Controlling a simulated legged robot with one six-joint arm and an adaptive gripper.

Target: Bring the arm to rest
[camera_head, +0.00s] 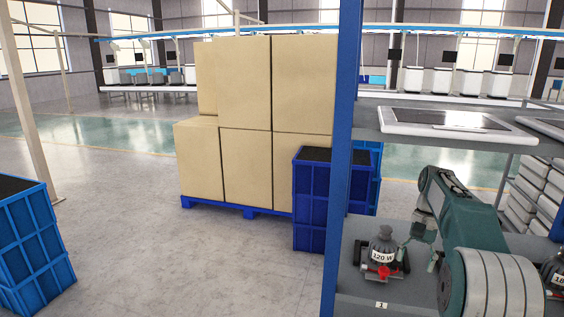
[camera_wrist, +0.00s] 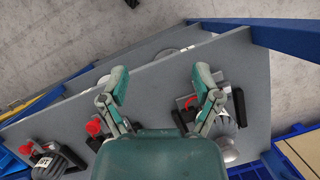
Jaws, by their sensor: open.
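My gripper (camera_wrist: 161,88) is open in the wrist view, its two teal fingers spread apart with nothing between them. It is over a grey shelf board (camera_wrist: 155,80). In the head view my teal and grey arm is folded at the right, inside the shelf rack, and part of the gripper (camera_head: 420,238) shows beside a grey device labelled "120 W" (camera_head: 382,252) with a red part. In the wrist view one device (camera_wrist: 225,128) is partly behind the right finger, and I cannot tell whether they touch.
A blue rack post (camera_head: 343,150) stands left of my arm. The upper shelf holds a flat white panel (camera_head: 445,122). Blue crates (camera_head: 312,200) and stacked cardboard boxes (camera_head: 246,85) stand beyond the post. Another blue crate (camera_head: 30,240) is at the left. Floor between is clear.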

